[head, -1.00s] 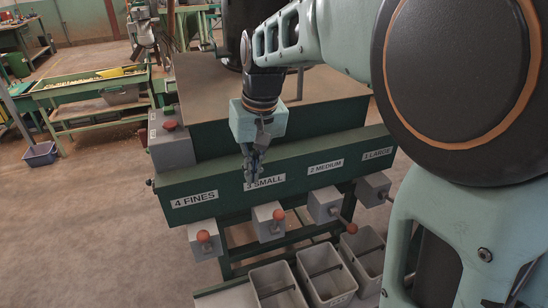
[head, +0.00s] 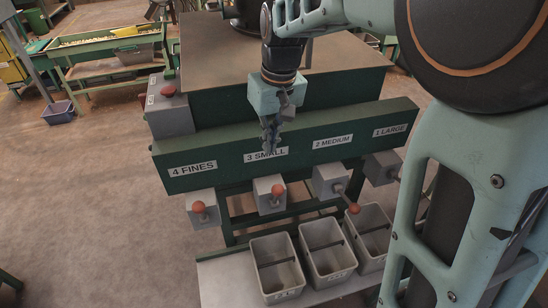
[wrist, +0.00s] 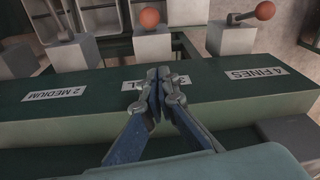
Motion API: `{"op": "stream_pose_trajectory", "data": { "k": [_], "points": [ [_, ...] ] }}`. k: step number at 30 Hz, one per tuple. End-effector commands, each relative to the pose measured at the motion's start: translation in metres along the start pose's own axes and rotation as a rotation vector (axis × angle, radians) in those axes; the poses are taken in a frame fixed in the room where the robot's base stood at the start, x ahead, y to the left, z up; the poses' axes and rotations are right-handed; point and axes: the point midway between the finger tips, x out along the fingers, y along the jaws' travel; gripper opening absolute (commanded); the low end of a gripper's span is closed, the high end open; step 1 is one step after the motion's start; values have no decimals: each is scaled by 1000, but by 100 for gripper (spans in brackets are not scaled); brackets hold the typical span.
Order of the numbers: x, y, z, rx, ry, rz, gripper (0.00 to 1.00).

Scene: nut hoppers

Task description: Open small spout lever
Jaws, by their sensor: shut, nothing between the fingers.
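The small spout is a grey box (head: 267,194) under the label "3 SMALL" (head: 265,154) on the green hopper beam. Its lever ends in an orange-red ball (head: 278,190), at the front of the box. In the wrist view, a ball-topped lever (wrist: 150,18) stands just beyond the beam, above its grey box (wrist: 156,55). My gripper (head: 270,148) is shut and empty. It points down in front of the "3 SMALL" label, above the spout box and apart from the lever. In the wrist view, my closed fingers (wrist: 160,72) hide part of the label.
The "4 FINES" spout lever (head: 198,207) is to the left, the "2 MEDIUM" lever (head: 353,208) to the right. Grey bins (head: 280,290) stand on a shelf below. A grey box with a red knob (head: 168,89) is at the hopper's left end.

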Motion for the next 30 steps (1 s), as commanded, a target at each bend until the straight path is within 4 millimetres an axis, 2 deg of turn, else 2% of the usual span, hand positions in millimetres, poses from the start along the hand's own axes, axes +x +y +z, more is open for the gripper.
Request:
{"op": "stream_pose_trajectory", "data": {
  "k": [5,8,19,21,25,30],
  "points": [
    [10,0,0,0,-2,-1,0],
    [25,-1,1,0,-5,-1,0],
    [104,0,2,0,-6,0,0],
    [94,0,11,2,2,1,0],
    [89,0,26,1,1,0,0],
    [87,0,36,0,1,0,0]
  ]
}}
